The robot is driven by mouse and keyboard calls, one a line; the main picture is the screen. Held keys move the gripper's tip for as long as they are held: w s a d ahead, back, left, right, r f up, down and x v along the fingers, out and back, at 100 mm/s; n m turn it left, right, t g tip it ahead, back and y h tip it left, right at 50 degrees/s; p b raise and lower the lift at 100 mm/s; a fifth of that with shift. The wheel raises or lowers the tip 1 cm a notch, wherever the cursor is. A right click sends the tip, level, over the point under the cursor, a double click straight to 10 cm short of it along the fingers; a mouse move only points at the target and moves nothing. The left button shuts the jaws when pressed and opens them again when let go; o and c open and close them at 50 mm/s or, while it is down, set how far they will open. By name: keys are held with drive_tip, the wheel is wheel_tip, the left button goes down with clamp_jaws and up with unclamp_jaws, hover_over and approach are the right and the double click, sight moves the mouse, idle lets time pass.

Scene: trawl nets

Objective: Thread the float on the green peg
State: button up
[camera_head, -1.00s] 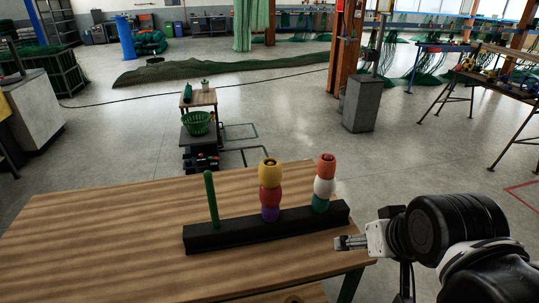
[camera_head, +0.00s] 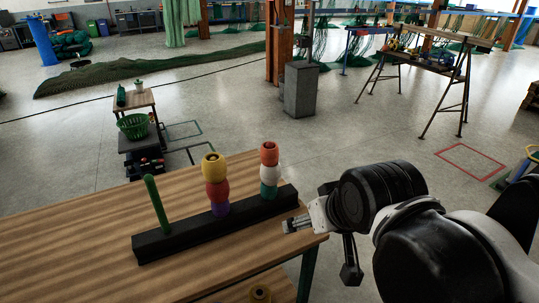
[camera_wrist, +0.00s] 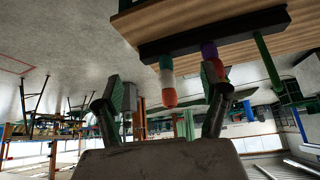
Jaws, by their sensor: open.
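The green peg (camera_head: 156,205) stands bare at the left end of a black base (camera_head: 180,241) on the wooden bench. The middle stack has a yellow float (camera_head: 211,170), a red float (camera_head: 216,191) and a purple float (camera_head: 220,209). My gripper (camera_head: 290,226) is open and empty by the base's right end. The green peg (camera_wrist: 267,62) shows further right.
A yellowish ring-shaped thing (camera_head: 260,294) shows at the bottom edge, partly cut off. The bench top (camera_head: 60,240) is clear to the left. A small cart with a green basket (camera_head: 134,126) stands beyond the bench. A grey box (camera_head: 300,90) stands on the floor behind.

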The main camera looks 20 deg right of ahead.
drive_tip(key=shift+c, duration=0.9)
drive_tip(key=m+y, duration=1.1)
drive_tip(key=m, duration=0.9)
approach(269, 151)
drive_tip(key=s+a+f, duration=0.2)
drive_tip(key=a+f, duration=0.1)
drive_tip(key=w+d+f+m+t+y, duration=0.25)
drive_tip(key=d+m+y, duration=0.2)
drive_tip(key=d, duration=0.25)
drive_tip(key=shift+h, duration=0.25)
drive_tip(key=x, duration=1.3)
drive_tip(key=shift+a+f+p, duration=0.1)
drive_tip(key=shift+f+p, duration=0.1)
drive_tip(key=shift+p, duration=0.2)
drive_tip(key=c, duration=1.4)
